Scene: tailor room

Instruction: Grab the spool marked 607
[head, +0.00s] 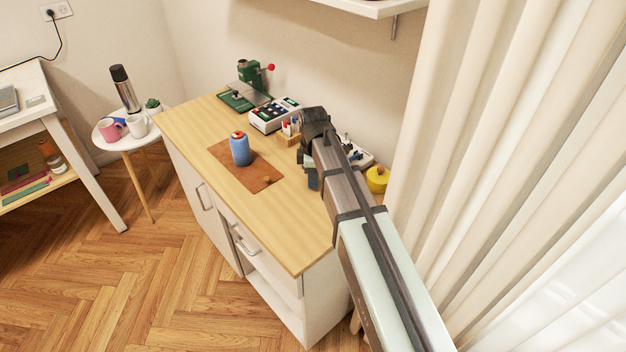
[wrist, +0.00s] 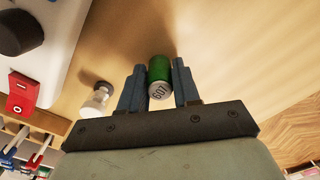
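A green spool (wrist: 160,76) with a pale end marked 607 shows in the wrist view, its marked end facing the camera. My gripper (wrist: 159,82) has one blue-grey finger on each side of the spool. The fingers lie very close to its sides; I cannot tell whether both press on it. In the head view only a bit of my gripper (head: 313,181) shows below the wrist, over the right part of the wooden worktop (head: 290,225). The spool is hidden there behind my arm.
A small clear bottle (wrist: 97,98) stands just left of my fingers, near a white device with a red switch (wrist: 22,93). On the worktop are a blue thread cone (head: 240,150) on a brown mat (head: 262,182) and a yellow round item (head: 377,179). A curtain (head: 480,130) hangs at right.

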